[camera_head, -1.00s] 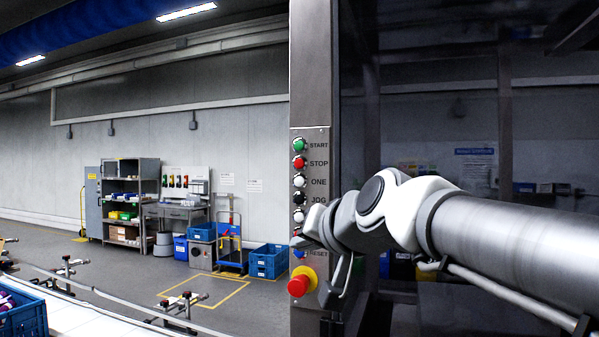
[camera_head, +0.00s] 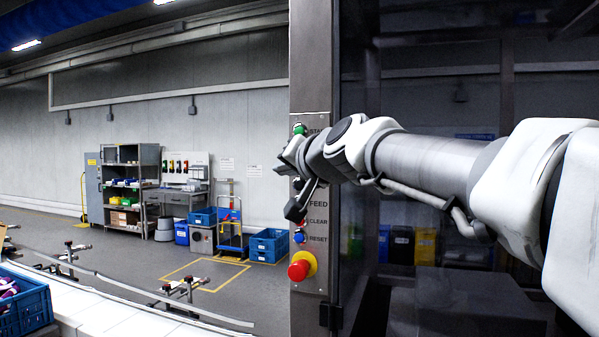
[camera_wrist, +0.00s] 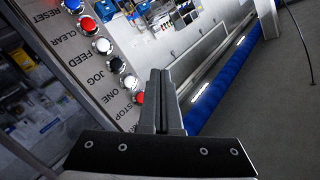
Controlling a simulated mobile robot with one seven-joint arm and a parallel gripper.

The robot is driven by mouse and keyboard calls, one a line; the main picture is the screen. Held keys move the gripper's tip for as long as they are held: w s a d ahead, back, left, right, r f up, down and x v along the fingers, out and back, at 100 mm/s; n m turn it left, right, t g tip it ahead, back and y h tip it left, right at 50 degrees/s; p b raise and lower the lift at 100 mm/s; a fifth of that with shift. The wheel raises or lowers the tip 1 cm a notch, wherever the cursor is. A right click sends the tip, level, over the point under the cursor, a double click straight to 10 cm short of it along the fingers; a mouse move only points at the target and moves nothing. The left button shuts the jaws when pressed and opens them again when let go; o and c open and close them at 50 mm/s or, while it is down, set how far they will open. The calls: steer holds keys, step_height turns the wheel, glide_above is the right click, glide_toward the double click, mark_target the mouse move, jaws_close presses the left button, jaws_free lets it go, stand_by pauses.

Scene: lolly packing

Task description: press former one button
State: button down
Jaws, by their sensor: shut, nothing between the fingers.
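In the wrist view the ONE button (camera_wrist: 130,82) is a white round button on a grey panel, between the black JOG button (camera_wrist: 117,66) and the red STOP button (camera_wrist: 139,98). My gripper (camera_wrist: 160,75) is shut and empty, its fingertips to the right of the ONE button in that view. Contact with a button cannot be told. In the head view my gripper (camera_head: 284,162) is at the panel (camera_head: 311,262), and my wrist hides STOP, ONE and JOG there.
Above, the green START button (camera_head: 299,129) shows partly. Below are the red CLEAR button (camera_head: 300,223), the blue RESET button (camera_head: 299,237) and a red emergency knob (camera_head: 299,268) on yellow. A dark glass enclosure lies right; a blue crate (camera_head: 24,308) stands lower left.

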steer(key=w+d+b, duration=0.1)
steer(key=w+d, duration=0.1)
steer(key=w, duration=0.4)
steer(key=shift+d, duration=0.15)
steer(key=shift+w, duration=0.15)
stand_by(1.8)
steer(key=shift+w+d+b, duration=0.15)
steer(key=shift+w+b, duration=0.15)
steer(key=shift+w, duration=0.05)
